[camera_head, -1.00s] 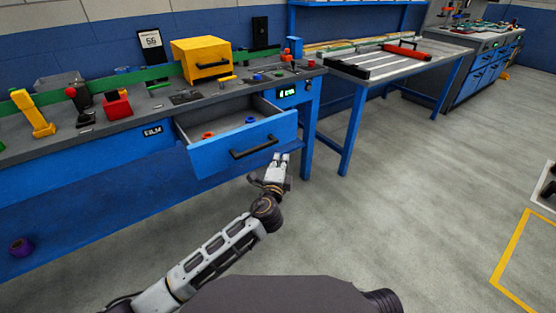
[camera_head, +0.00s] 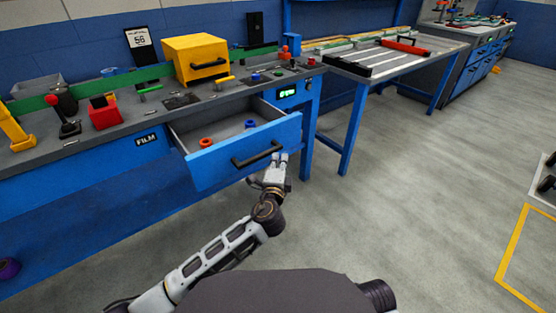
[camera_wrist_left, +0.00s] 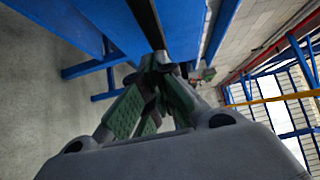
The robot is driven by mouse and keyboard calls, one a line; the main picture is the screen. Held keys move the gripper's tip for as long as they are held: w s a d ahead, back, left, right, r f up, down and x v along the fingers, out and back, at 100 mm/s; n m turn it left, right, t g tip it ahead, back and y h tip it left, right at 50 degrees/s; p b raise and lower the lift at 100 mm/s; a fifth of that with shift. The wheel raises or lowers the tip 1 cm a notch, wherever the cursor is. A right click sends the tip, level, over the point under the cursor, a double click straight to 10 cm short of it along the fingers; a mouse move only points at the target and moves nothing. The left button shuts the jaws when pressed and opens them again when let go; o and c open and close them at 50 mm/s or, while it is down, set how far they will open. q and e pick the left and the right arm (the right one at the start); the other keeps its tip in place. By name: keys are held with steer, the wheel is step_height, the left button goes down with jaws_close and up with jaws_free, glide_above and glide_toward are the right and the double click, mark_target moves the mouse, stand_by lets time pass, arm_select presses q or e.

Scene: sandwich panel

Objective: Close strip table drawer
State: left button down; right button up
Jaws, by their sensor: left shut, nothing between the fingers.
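The blue drawer (camera_head: 226,162) of the strip table (camera_head: 120,118) is pulled open. It has a black bar handle (camera_head: 256,153) on its front, and an orange ring and a blue ring lie inside it. My left gripper (camera_head: 280,158) is shut and empty, with its fingertips close to the right part of the drawer front, right of the handle. In the left wrist view the shut fingers (camera_wrist_left: 160,62) point at a blue panel edge; I cannot tell if they touch it. My right gripper is not in view.
A yellow box (camera_head: 196,58) and several small tools stand on the table top. A second blue-legged table (camera_head: 345,68) with a rack stands to the right. The grey floor (camera_head: 400,210) in front is clear.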

mark_target(257, 141)
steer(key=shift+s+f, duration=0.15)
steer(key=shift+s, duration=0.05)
arm_select(q)
steer(key=shift+w, duration=0.1)
steer(key=w+a, duration=0.2)
steer(key=w, duration=0.1)
steer(key=w+a, duration=0.3)
steer(key=w, duration=0.1)
steer(key=w+a, duration=0.2)
steer(key=w, duration=0.1)
steer(key=shift+w+a, duration=0.15)
steer(key=shift+a, duration=0.2)
steer(key=w+a, duration=0.2)
steer(key=w, duration=0.1)
steer(key=w+a, duration=0.2)
steer(key=w, duration=0.1)
steer(key=w+a+b, duration=0.1)
steer(key=w+a, duration=0.2)
steer(key=w, duration=0.1)
steer(key=shift+a, duration=0.1)
steer(key=shift+w+a, duration=0.25)
steer(key=shift+w, duration=0.1)
steer(key=shift+a+r, duration=0.1)
steer(key=shift+r, duration=0.05)
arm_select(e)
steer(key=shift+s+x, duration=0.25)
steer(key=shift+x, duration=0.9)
arm_select(q)
steer(key=shift+w+a+r, duration=0.1)
steer(key=shift+a, duration=0.05)
